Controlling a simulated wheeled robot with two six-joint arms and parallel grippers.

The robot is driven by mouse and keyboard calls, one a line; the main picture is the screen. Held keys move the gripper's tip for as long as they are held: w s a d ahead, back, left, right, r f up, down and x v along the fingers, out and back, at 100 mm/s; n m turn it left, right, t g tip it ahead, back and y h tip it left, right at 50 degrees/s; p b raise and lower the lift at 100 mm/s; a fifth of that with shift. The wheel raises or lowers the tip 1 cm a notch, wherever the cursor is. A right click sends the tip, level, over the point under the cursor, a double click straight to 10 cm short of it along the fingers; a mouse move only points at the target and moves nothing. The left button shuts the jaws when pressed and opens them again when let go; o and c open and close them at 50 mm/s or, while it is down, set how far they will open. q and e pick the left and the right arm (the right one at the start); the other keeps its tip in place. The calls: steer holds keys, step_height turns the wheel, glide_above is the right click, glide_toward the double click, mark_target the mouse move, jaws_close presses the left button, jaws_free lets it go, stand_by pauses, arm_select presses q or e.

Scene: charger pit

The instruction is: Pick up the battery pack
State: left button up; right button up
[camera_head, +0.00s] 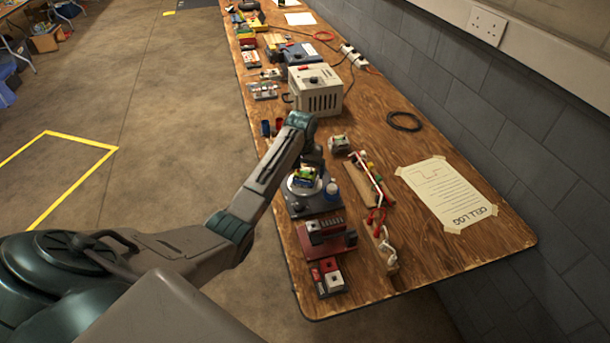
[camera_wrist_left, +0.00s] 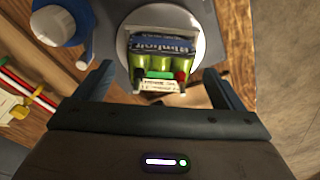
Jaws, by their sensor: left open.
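The battery pack (camera_wrist_left: 160,62) has green cells and a blue printed wrap. It sits on a round white plate (camera_wrist_left: 124,52) on a grey device in the left wrist view. In the head view the battery pack (camera_head: 303,174) shows small below the end of my left arm. My left gripper (camera_wrist_left: 158,74) is open, with one finger on each side of the battery pack's near end in the picture. I cannot tell whether the fingers touch it. In the head view the wrist partly hides the fingers. My right gripper is not in view.
A blue-and-white container (camera_wrist_left: 55,24) stands close by the plate. A wooden rack with coloured rods (camera_head: 370,178) is to the right. A red-and-grey fixture (camera_head: 326,240) is nearer. A cream box (camera_head: 315,90) stands farther back.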

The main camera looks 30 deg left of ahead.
arm_select(q)
steer(key=shift+f, duration=0.55)
steer(key=shift+w+f, duration=0.1)
steer(key=shift+f, duration=0.4)
steer(key=c, duration=1.4)
steer(key=shift+a, duration=0.1)
steer(key=shift+c, duration=0.3)
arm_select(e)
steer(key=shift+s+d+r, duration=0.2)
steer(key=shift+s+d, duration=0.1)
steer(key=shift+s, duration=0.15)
